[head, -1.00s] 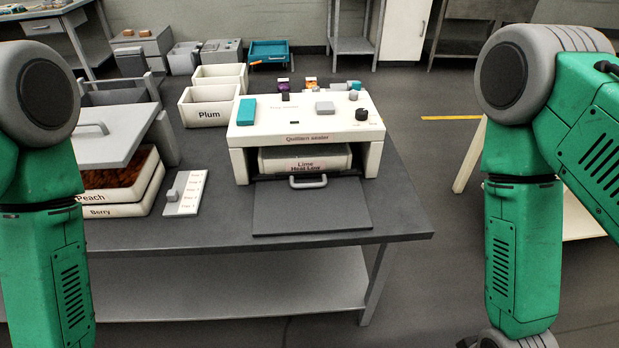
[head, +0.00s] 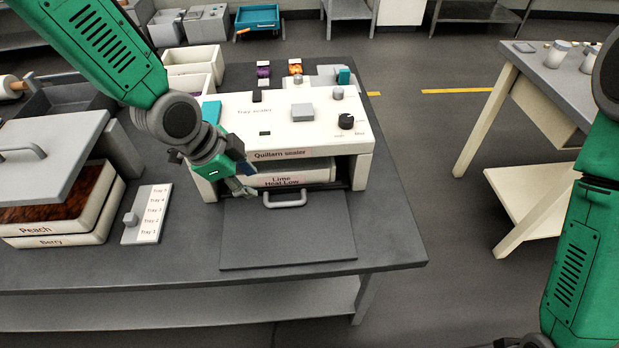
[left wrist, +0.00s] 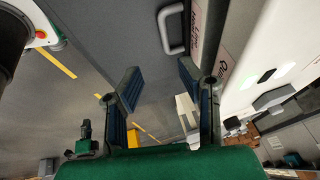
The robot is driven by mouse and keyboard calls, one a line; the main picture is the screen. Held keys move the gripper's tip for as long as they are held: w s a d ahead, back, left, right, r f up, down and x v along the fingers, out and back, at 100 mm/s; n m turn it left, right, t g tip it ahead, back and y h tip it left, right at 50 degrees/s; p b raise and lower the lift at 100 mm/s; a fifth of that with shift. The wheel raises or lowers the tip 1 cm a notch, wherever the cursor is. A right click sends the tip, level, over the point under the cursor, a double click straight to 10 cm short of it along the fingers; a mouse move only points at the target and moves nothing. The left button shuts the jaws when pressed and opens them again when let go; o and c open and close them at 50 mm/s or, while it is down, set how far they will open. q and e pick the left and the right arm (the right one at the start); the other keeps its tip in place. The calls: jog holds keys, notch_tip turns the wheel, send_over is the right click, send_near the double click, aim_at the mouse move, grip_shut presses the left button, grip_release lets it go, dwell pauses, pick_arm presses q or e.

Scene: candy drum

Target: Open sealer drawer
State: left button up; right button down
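The white sealer (head: 281,155) stands on the dark table. Its low front opening holds a light tray or block labelled "Lime Heat Low" (head: 282,181). A grey U-shaped drawer handle (head: 286,199) is at the opening's lower edge, above a flat dark plate (head: 288,235). My left gripper (head: 245,180) is at the left part of the opening, left of the handle. In the left wrist view its two fingers (left wrist: 160,88) are apart with nothing between them; the handle (left wrist: 170,30) lies beyond the fingertips, apart from them. My right gripper is out of view.
A slider board (head: 147,214) with tray labels and the Peach and Berry trays (head: 75,217) lie left of the sealer. White bins (head: 193,68) stand behind. The table's front edge is clear. A side table (head: 540,110) stands at the right.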

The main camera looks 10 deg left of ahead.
pick_arm(q)
send_near(278, 203)
jog(key=f, duration=0.1)
jog(key=x, duration=0.3)
jog(key=d+b+x, duration=0.1)
jog(key=x, duration=0.3)
jog(key=shift+w+d, duration=0.15)
jog(key=shift+d, duration=0.05)
jog(key=shift+w+a+f, duration=0.15)
jog(key=shift+a+f, duration=0.05)
jog(key=shift+f, duration=0.2)
jog(key=shift+a, duration=0.3)
jog(key=shift+d, duration=0.1)
jog(key=c, duration=0.6)
jog(key=shift+d, duration=0.3)
grip_shut()
